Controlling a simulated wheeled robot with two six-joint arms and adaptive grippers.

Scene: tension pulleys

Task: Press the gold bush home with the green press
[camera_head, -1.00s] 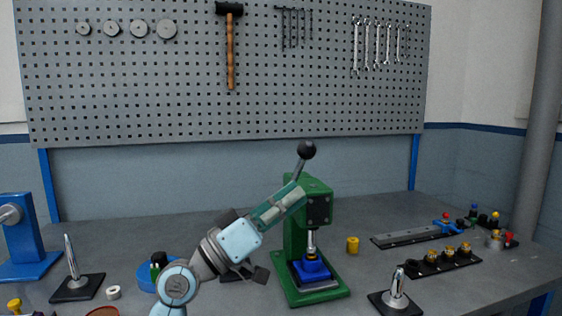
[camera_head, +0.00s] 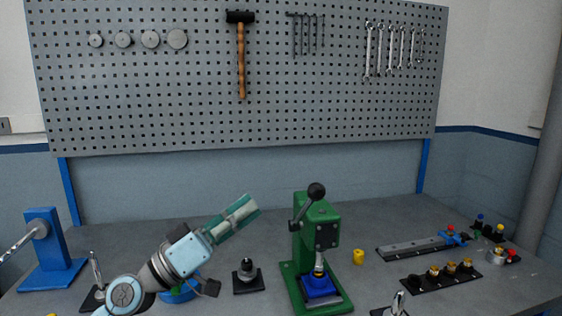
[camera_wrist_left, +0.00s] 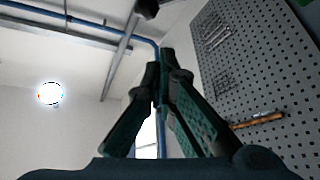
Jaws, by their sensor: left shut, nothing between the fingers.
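The green press (camera_head: 328,228) stands mid-bench, its black-knobbed lever (camera_head: 316,191) raised and tilted. Its ram is down close over a blue block (camera_head: 320,287) on the press base. A small gold spot shows under the ram, but I cannot tell whether it is the gold bush or how deep it sits. My left gripper (camera_head: 252,204) is shut and empty, pointing up and right, to the left of the press and apart from the lever. In the left wrist view its fingers (camera_wrist_left: 163,62) meet at the tips.
A yellow cylinder (camera_head: 358,257) stands right of the press. A black strip with gold pieces (camera_head: 440,273) and a grey rail (camera_head: 415,246) lie farther right. A black stand (camera_head: 247,277) is left of the press; a blue vise-like stand (camera_head: 48,250) is far left.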

